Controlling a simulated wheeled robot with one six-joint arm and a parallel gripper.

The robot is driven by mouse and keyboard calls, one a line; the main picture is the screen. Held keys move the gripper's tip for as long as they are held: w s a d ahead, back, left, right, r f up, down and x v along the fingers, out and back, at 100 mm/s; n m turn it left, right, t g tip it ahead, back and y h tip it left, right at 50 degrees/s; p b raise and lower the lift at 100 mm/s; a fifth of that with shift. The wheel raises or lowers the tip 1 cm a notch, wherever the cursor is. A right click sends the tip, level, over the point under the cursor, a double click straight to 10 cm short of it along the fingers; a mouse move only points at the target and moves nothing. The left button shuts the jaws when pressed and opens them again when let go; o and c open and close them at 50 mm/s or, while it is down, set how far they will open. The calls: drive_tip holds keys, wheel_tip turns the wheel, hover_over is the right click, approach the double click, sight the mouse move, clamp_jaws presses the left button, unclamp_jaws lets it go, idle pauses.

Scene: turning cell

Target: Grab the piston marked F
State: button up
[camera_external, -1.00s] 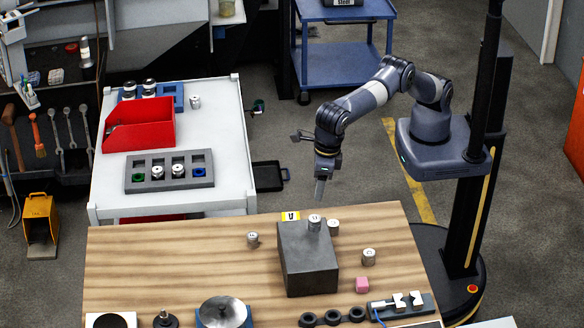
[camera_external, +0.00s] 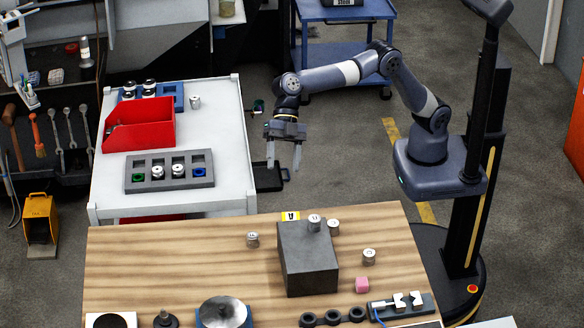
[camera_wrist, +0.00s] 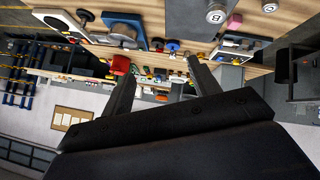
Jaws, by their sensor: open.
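In the wrist view one piston's top reads B (camera_wrist: 216,15); another piston (camera_wrist: 270,6) is cut by the top edge. I cannot make out an F on any of them. My gripper (camera_external: 284,163) is open and empty, high beyond the table's far edge, apart from every piston. Its two spread fingers also show in the wrist view (camera_wrist: 160,75).
More pistons sit on the white cart (camera_external: 222,150), some in a grey tray (camera_external: 136,186), near a red bin (camera_external: 138,124).

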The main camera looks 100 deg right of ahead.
drive_tip(key=w+d+r+m+t+y+b, duration=0.1)
drive_tip(key=w+d+m+t+y+b, duration=0.3)
drive_tip(key=d+m, duration=0.6)
drive_tip(key=shift+n+h, duration=0.4)
drive_tip(key=shift+h, duration=0.1)
drive_tip(key=f, duration=1.3)
drive_tip(key=a+f+p, duration=0.1)
drive_tip(key=f, duration=0.6)
drive_tip(key=shift+w+f, duration=0.3)
drive_tip(key=shift+w, duration=0.05)
drive_tip(key=shift+a+f, duration=0.1)
drive_tip(key=shift+f, duration=0.2)
drive_tip(key=p, duration=0.2)
approach(252, 235)
drive_tip(key=x, duration=0.2)
drive_tip(key=shift+w+a+f, duration=0.2)
drive_tip(key=shift+w, duration=0.1)
drive_tip(key=x, duration=0.1)
drive_tip(key=p+x, duration=0.2)
drive_tip(key=x, duration=0.1)
drive_tip(key=shift+s+a, duration=0.25)
drive_tip(key=shift+w+a+f+p, duration=0.3)
drive_tip(key=shift+a+p, duration=0.05)
drive_tip(key=shift+a, duration=0.2)
drive_tip(key=shift+c, duration=0.5)
drive_tip(key=c, duration=1)
